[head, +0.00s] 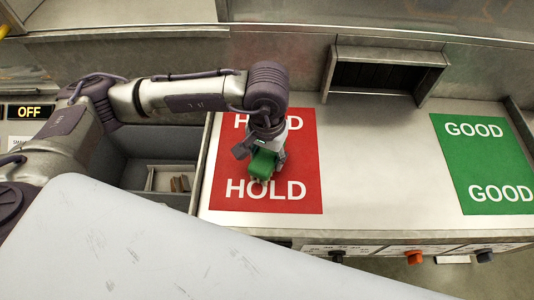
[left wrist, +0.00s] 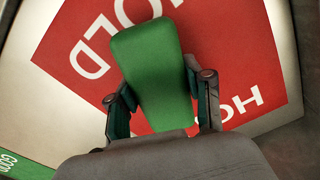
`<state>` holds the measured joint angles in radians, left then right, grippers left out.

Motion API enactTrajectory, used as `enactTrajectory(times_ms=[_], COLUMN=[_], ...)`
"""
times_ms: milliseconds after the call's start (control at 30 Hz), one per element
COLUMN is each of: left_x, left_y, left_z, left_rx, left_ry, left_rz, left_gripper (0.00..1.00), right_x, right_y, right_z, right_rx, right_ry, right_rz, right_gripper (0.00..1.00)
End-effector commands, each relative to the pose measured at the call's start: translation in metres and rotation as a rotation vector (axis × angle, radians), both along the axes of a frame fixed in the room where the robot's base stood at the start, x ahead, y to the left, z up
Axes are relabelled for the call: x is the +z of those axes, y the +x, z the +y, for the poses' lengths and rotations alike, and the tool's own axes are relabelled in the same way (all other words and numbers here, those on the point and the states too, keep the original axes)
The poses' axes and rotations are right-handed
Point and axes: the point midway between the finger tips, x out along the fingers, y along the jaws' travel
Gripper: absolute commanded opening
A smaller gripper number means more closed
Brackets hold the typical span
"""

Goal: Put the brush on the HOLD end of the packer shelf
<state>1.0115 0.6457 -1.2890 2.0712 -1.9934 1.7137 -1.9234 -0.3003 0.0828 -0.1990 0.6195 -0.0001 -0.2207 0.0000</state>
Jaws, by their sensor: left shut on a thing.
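The brush shows as a green block (head: 262,164) over the red HOLD mat (head: 305,170) in the head view. It also shows in the left wrist view (left wrist: 152,70), between the two fingers. My left gripper (head: 259,158) is shut on it, pointing down over the lower middle of the red mat. I cannot tell whether the brush touches the mat. The packer shelf (head: 370,165) is a pale surface with the red HOLD mat at its left end and a green GOOD mat (head: 475,160) at its right end. My right gripper is not in view.
A grey bin (head: 130,140) with a small tray (head: 160,180) inside lies left of the shelf. A dark metal chute (head: 383,75) stands behind the shelf's middle. Knobs (head: 413,257) line the front edge. The shelf between the two mats is bare.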

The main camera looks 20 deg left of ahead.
Motion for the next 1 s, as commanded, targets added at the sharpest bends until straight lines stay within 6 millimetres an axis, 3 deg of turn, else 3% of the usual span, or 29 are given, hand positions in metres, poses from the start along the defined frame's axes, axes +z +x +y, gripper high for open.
enactTrajectory(times_ms=[33,67,200,600,667,1000], left_x=[-0.003,-0.002,-0.001,0.004,0.008,0.078], left_y=[0.0,0.0,0.0,0.0,0.001,0.002], left_z=[0.0,0.0,0.0,0.0,-0.001,-0.001], left_rx=[0.0,0.0,0.0,0.0,0.0,0.001], left_ry=[0.0,0.0,0.0,0.0,-0.002,-0.002], left_rz=[-0.001,0.0,0.0,0.0,-0.004,-0.007], left_gripper=[0.13,0.52,0.76,0.76,0.76,0.76], right_x=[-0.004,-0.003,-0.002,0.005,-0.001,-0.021], right_y=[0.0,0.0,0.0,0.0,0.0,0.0], right_z=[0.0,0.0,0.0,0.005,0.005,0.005], right_rx=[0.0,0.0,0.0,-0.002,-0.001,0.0], right_ry=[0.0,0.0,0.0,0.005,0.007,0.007], right_rz=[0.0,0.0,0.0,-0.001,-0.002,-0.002], right_gripper=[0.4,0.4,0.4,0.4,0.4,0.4])
